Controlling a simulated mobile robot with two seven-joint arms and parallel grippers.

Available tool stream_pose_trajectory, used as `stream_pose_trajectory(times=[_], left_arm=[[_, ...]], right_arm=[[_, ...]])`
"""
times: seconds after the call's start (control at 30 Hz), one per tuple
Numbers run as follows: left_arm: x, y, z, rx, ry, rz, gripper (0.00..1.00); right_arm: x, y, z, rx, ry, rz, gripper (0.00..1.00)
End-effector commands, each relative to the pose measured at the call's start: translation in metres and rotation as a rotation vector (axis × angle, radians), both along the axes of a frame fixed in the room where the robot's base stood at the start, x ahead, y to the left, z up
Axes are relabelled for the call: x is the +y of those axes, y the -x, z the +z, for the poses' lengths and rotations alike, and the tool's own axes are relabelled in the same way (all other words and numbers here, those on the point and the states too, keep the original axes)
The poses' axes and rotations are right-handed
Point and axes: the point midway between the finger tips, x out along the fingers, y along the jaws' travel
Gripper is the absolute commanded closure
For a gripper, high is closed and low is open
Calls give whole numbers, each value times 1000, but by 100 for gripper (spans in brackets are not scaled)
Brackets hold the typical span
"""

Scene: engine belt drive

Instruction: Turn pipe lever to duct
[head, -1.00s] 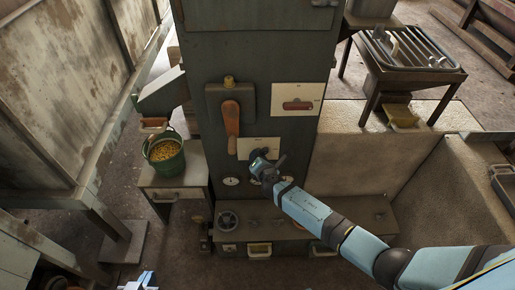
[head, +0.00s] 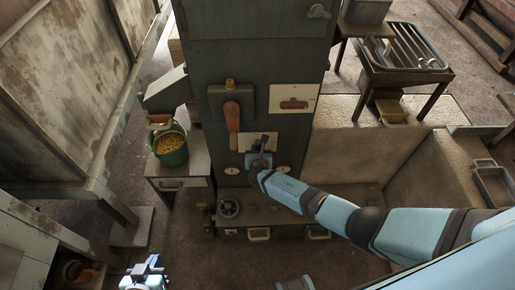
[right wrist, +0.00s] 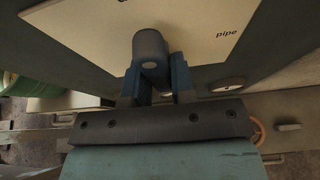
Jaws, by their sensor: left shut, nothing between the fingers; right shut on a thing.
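The pipe lever (right wrist: 150,48) is a dark grey rounded piece standing out from a pale plate (right wrist: 85,40). The word "pipe" shows on the plate's right side in the right wrist view; a second label at the top is cut off. In the head view the plate (head: 249,138) is on the dark cabinet front. My right gripper (right wrist: 155,85) is shut on the lever, with a blue finger on each side; it also shows in the head view (head: 261,157), hiding much of the lever. My left gripper (head: 146,270) is shut and empty at the bottom left, away from the lever.
An orange-brown handle (head: 232,116) hangs left above the plate. Another white plate with a red handle (head: 294,104) is to its right. Round gauges (head: 232,171) sit below. A green bucket (head: 170,150) stands left on a side cabinet. The floor in front is mostly clear.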

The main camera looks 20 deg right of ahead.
Motion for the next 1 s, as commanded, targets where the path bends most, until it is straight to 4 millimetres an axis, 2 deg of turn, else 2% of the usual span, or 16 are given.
stream_pose_trajectory(times=[0.6,0.63,0.7,0.73,1.0], left_arm=[[4,2,0,0,-16,-13,100],[3,2,0,0,-15,-13,100],[3,2,0,1,-13,-12,100],[2,2,0,1,-13,-11,100],[0,2,1,2,-6,-7,100]], right_arm=[[-1,-2,2,7,40,-1,100],[-1,-2,2,7,40,-1,72],[-1,-2,2,8,40,-1,56],[-1,-1,1,8,40,-1,53],[0,0,1,10,39,0,53]])
